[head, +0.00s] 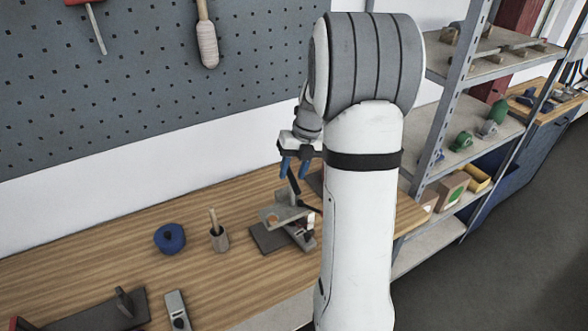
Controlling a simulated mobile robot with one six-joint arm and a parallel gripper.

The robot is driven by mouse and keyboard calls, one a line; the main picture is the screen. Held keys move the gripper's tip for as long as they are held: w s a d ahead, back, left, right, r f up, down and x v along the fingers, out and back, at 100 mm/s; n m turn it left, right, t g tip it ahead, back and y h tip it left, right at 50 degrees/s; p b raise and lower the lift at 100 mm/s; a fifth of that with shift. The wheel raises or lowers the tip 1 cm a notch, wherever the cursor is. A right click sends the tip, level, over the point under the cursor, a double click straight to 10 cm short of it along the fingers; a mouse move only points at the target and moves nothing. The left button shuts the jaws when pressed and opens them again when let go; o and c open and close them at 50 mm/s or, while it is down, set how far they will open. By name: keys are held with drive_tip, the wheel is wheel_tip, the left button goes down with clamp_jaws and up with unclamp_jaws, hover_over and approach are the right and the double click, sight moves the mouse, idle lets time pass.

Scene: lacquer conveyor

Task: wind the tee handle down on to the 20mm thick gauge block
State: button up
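My gripper (294,172) is at the back of the bench, with its two blue fingertips pointing down and a gap between them. A dark bar (294,182), which looks like the tee handle, stands tilted just below and between the fingertips. I cannot tell whether the fingers touch it. Below it is a grey metal fixture (284,213) on a dark base plate (268,240). A small orange-brown spot (272,219) shows on the fixture. I cannot make out the 20mm gauge block for certain.
A blue round container (170,238) and a small pot with a wooden-handled tool (219,236) stand left of the fixture. A grey tool (177,310) and a dark plate (105,312) lie at the front. Metal shelving (478,65) stands right. The bench's left middle is clear.

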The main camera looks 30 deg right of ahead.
drive_tip(key=b+v, duration=0.1)
drive_tip(key=v, duration=0.6)
drive_tip(key=shift+r, duration=0.35)
drive_tip(key=shift+d, duration=0.1)
drive_tip(key=s+a+f+m+t+h+b, duration=0.1)
drive_tip(key=s+a+m, duration=0.7)
drive_tip(key=m, duration=0.8)
drive_tip(key=s+a+f+m+t+h+b, duration=0.1)
drive_tip(key=s+a+m+h, duration=0.1)
drive_tip(key=s+a+m, duration=0.6)
drive_tip(key=s+m, duration=0.4)
drive_tip(key=m, duration=0.5)
drive_tip(key=shift+s+a+m+t, duration=0.25)
drive_tip(key=shift+a+m+t, duration=0.05)
drive_tip(key=shift+a+t, duration=0.1)
